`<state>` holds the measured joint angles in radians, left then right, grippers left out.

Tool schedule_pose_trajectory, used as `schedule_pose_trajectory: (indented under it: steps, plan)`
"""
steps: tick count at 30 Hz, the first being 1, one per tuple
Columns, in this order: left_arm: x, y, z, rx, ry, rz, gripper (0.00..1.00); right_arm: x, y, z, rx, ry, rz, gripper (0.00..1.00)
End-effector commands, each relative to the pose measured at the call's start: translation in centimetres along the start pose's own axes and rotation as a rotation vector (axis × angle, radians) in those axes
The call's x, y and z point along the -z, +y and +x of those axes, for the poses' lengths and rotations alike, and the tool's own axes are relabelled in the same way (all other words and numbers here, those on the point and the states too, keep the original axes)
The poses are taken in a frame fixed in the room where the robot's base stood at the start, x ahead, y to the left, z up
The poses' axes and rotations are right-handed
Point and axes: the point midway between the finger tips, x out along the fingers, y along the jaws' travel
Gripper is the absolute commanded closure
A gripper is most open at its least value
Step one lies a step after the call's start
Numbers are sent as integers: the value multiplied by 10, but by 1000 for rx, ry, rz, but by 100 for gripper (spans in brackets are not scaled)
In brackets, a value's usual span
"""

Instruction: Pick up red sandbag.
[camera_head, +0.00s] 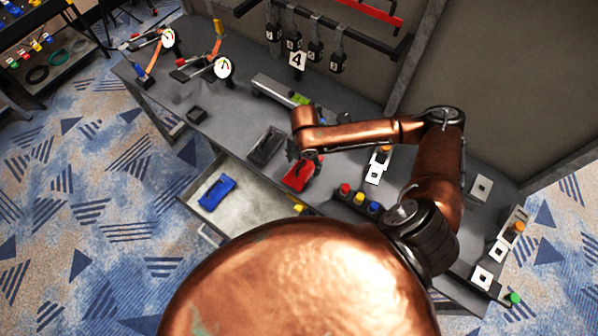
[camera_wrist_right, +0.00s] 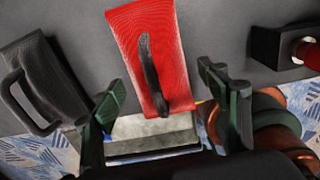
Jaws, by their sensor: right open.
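The red sandbag (camera_head: 301,174) lies on the grey workbench near its front edge, above the open drawer. In the right wrist view the red sandbag (camera_wrist_right: 150,60) lies flat, with a dark strap handle (camera_wrist_right: 150,75) running along its middle. My right gripper (camera_head: 303,156) is over the sandbag in the head view and hides part of it. In the right wrist view my right gripper (camera_wrist_right: 168,105) is open, one finger on each side of the sandbag's near end, apart from it. My left gripper is not in view.
A black sandbag (camera_head: 267,146) lies left of the red one. A blue sandbag (camera_head: 216,192) is in the open drawer (camera_head: 240,174). A row of coloured buttons (camera_head: 358,199) stands to the right. Gauges (camera_head: 222,68) stand at the bench's far left.

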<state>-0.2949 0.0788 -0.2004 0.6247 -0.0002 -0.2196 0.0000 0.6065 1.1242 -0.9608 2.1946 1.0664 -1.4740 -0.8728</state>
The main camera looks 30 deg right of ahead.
Motion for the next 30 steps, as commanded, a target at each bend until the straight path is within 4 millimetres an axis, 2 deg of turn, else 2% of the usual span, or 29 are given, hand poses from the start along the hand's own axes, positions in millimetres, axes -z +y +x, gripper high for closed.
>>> schedule_pose_trajectory:
  steps: [3,6,14,30]
  plan:
    - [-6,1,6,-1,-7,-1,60,-4,1,22,4,3,1,32]
    - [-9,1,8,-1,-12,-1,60,-4,0,34,3,3,2,32]
    - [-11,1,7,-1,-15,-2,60,-4,0,36,1,1,3,32]
    - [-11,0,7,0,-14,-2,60,-4,-1,37,3,2,4,69]
